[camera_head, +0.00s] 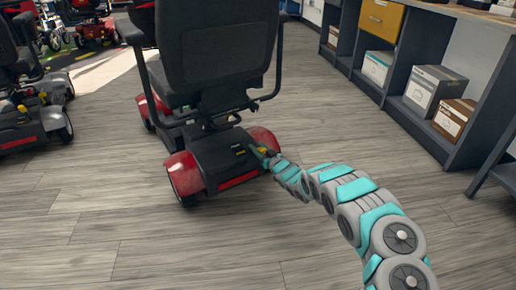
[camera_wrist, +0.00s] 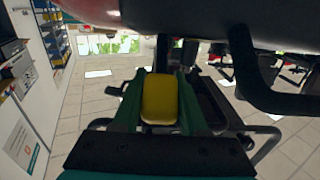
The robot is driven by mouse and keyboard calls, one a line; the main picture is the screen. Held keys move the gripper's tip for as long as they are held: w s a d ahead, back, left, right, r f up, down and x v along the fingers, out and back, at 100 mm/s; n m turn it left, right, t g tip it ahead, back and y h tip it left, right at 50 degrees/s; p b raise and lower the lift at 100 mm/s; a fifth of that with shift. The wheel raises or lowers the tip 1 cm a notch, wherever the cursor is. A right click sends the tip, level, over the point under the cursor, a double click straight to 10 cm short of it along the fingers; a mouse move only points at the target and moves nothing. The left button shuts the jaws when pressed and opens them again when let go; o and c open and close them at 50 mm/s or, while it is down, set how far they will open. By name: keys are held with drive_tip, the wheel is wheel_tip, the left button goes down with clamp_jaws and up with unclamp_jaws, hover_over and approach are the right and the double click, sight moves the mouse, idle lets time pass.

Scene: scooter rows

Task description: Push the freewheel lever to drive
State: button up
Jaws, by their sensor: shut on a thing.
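The red and black scooter (camera_head: 222,157) stands with its rear facing me. The freewheel lever (camera_head: 237,149) shows as a small yellow piece on the black rear cover, near the right red fender. My gripper (camera_head: 259,151) reaches it from the right, low over the cover. In the wrist view the lever's yellow knob (camera_wrist: 160,99) sits between the two dark green fingers of my gripper (camera_wrist: 160,112), which are shut on it. The lever's lower part is hidden. I cannot tell its exact angle.
A dark shelf unit (camera_head: 398,112) with boxes (camera_head: 434,88) runs along the right. Another scooter (camera_head: 30,112) stands at the left edge. The scooter's seat (camera_head: 215,45) overhangs its rear cover. The wooden floor (camera_head: 100,210) is open at the front and left.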

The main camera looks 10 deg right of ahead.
clamp_jaws()
idle(0.8)
